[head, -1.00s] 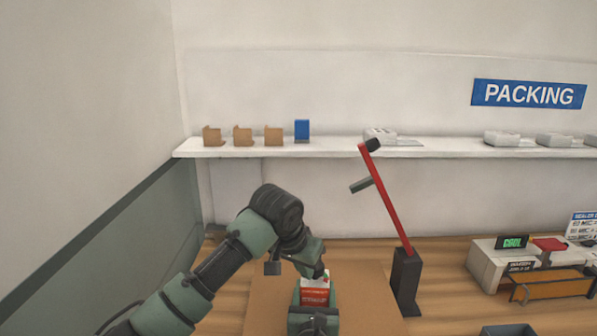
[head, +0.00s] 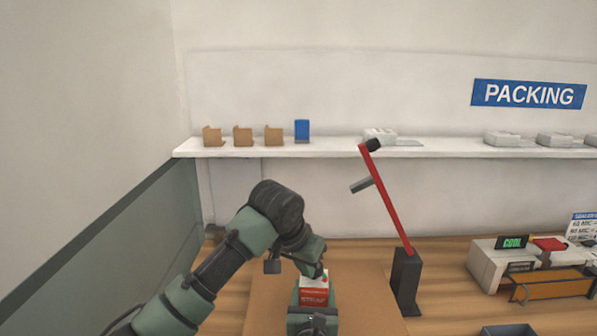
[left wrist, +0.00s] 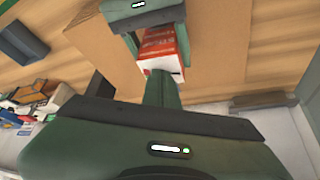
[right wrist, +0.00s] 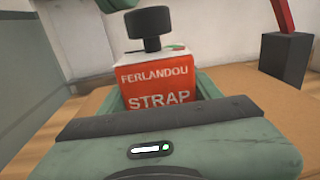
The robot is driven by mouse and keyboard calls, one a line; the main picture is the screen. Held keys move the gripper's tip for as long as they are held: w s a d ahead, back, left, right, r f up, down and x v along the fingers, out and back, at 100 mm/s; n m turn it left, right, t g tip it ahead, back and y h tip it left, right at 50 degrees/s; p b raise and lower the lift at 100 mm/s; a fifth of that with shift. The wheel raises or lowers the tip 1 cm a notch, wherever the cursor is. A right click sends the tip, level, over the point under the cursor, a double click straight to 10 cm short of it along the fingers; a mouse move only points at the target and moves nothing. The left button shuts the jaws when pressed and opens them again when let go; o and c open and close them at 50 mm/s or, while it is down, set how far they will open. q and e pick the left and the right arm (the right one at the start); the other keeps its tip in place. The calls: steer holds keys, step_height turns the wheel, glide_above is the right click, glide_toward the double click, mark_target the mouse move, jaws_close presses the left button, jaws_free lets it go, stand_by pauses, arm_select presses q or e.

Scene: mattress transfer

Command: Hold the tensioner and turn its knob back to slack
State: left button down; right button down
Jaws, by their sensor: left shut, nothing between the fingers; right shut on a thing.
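The tensioner (head: 314,293) is a red and white block, and its red face reads FERLANDOU STRAP in the right wrist view (right wrist: 160,85). A black knob (right wrist: 148,22) stands upright on its white top. My right gripper (head: 313,318) is shut on the tensioner's body, with a finger on each side. My left gripper (head: 322,275) is shut and empty at the tensioner's top; part of it shows at the upper left beside the knob in the right wrist view (right wrist: 95,5). The left wrist view shows the red and white body (left wrist: 165,52) beyond the left fingers; the knob is hidden there.
A brown board (head: 265,300) lies on the wooden bench under the tensioner. A red lever on a dark post (head: 405,280) stands close on the right. Farther right are a sealer (head: 490,262) and a dark bin (head: 508,330). A shelf (head: 340,151) runs along the back wall.

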arm_select(q)
step_height(320, 180, up, 5)
steer(key=shift+f, duration=0.1)
stand_by(0.4)
step_height(320, 180, down, 6)
steer(key=shift+w+a, duration=0.25)
steer(key=shift+w, duration=0.15)
stand_by(0.5)
steer(key=shift+w+d, duration=0.15)
steer(key=shift+w, duration=0.05)
stand_by(0.4)
steer(key=shift+s+d, duration=0.2)
steer(key=shift+d, duration=0.2)
stand_by(0.6)
steer(key=shift+s, duration=0.2)
